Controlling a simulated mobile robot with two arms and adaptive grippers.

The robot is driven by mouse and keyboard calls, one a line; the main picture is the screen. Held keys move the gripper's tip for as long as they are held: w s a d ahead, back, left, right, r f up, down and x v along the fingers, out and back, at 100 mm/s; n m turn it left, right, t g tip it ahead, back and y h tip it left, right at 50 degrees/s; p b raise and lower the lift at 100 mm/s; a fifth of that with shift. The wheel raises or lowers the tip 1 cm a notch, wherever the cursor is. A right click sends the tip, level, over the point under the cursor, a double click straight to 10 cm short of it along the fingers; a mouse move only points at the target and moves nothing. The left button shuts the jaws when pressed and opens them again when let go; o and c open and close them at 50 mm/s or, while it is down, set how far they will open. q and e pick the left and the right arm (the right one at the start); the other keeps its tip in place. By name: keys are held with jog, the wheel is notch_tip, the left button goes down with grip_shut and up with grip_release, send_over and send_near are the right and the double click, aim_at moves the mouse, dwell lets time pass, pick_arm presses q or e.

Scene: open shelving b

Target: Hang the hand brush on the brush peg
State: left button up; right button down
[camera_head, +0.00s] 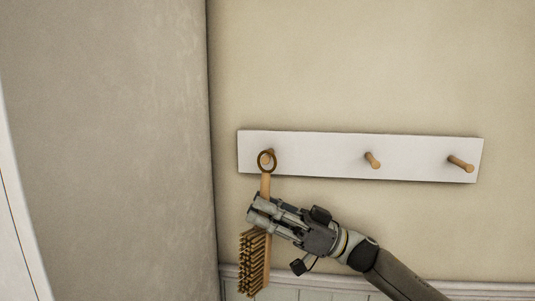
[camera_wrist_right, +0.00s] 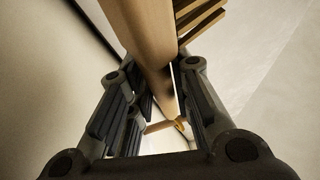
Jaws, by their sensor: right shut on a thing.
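The hand brush (camera_head: 266,262) has a wooden handle, brown bristles facing left and a dark ring (camera_head: 260,163) at its top end. It hangs upright, ring up and bristles down. My right gripper (camera_head: 257,212) is shut on its handle, between ring and bristles. The ring overlaps the leftmost wooden peg (camera_head: 269,154) in the head view; I cannot tell surely whether it is around the peg or just in front of it. The right wrist view shows the handle (camera_wrist_right: 142,35) between the fingers, with the peg (camera_wrist_right: 158,127) and part of the ring (camera_wrist_right: 180,124) beyond. My left gripper is out of view.
The white peg board (camera_head: 320,155) is fixed to the beige wall. A middle peg (camera_head: 372,160) and a right peg (camera_head: 460,163) are empty. A grey wall or panel (camera_head: 110,130) stands close on the left. White panelling (camera_head: 480,290) runs along the wall below.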

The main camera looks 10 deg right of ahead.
jog(key=c, duration=1.2)
grip_release()
jog(key=shift+c, duration=0.2)
jog(key=shift+f, duration=0.1)
